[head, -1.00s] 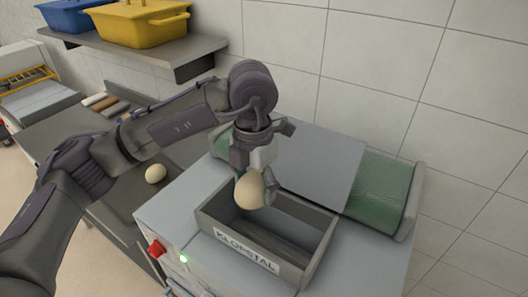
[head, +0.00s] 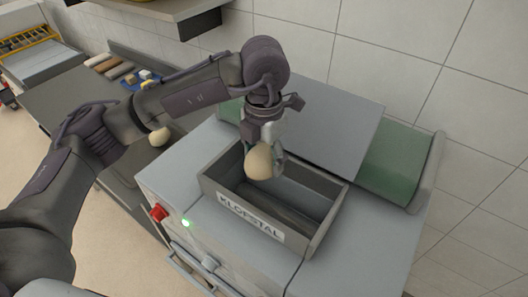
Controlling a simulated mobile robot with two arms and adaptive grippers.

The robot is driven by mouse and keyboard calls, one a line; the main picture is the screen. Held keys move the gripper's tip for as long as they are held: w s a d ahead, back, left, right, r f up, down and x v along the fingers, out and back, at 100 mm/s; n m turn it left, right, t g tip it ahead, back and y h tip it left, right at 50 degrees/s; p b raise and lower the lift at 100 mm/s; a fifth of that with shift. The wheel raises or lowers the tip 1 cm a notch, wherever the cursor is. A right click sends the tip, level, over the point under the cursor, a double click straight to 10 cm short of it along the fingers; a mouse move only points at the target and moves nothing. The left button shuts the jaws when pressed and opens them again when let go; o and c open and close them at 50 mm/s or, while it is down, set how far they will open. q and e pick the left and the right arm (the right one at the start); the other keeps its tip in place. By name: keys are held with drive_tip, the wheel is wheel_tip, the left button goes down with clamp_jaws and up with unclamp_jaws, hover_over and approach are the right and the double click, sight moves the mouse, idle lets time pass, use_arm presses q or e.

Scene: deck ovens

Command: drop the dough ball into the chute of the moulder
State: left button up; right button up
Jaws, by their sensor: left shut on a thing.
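A pale dough ball (head: 259,162) is held in my left gripper (head: 268,160), which points down over the back left part of the moulder's open chute (head: 329,222). The gripper is shut on the ball. The chute is a grey rectangular box with a sloping inside and a front label reading KLOPSTAL. It sits on top of the grey moulder (head: 185,178). The ball appears at or just above the rim level; its exact height is hard to tell. My right gripper is not in view.
A second dough ball (head: 159,137) lies on the dark counter (head: 75,105) at left, partly behind my arm. Rolls and small items lie at the counter's back. A green belt (head: 395,170) is at the moulder's right. A shelf (head: 170,10) hangs on the tiled wall.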

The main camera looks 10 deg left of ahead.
sight(264, 151)
use_arm(q)
drive_tip(key=shift+s, duration=0.1)
drive_tip(key=o, duration=0.9)
drive_tip(key=shift+r, duration=0.1)
drive_tip(key=shift+c, duration=0.2)
drive_tip(key=o, duration=0.5)
drive_tip(key=shift+c, duration=0.2)
wheel_tip(264, 151, up, 12)
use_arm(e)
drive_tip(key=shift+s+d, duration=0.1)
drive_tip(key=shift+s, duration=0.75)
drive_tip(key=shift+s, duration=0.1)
